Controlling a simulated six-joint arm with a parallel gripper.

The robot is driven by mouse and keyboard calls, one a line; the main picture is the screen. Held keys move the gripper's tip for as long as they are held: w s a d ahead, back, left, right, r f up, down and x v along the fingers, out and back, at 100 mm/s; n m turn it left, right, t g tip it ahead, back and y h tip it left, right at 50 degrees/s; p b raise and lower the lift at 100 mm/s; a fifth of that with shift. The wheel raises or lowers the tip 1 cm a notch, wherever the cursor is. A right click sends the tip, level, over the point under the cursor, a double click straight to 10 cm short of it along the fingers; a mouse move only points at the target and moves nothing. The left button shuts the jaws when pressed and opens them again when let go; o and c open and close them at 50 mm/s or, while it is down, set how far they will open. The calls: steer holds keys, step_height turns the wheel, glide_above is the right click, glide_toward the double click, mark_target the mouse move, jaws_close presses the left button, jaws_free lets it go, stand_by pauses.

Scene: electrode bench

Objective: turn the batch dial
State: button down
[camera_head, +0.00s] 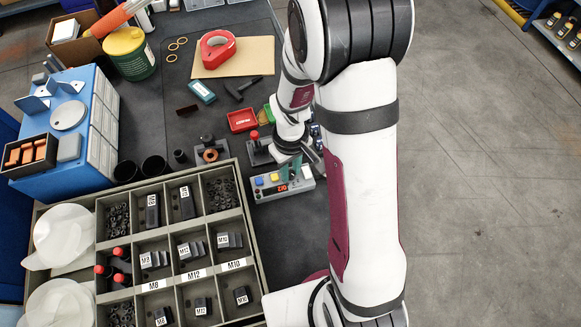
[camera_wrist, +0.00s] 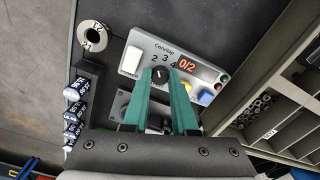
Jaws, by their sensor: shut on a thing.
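The control box (camera_head: 268,194) is light grey and lies on the dark bench mat, with yellow and blue buttons and a red display in the head view.
A divided bin (camera_head: 150,288) of labelled hardware stands close in front. A red tray (camera_head: 242,120) and a red-topped joystick (camera_head: 255,145) are just behind the box. In the wrist view, a row of cylindrical cells (camera_wrist: 76,110) and a roll (camera_wrist: 92,36) lie left of it.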

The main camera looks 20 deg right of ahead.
mark_target(291, 173)
steer(key=m, duration=1.3)
steer(key=shift+m, duration=0.4)
stand_by(0.4)
steer(key=c, duration=1)
jaws_free()
step_height(291, 173, up, 16)
steer(key=shift+f, duration=0.1)
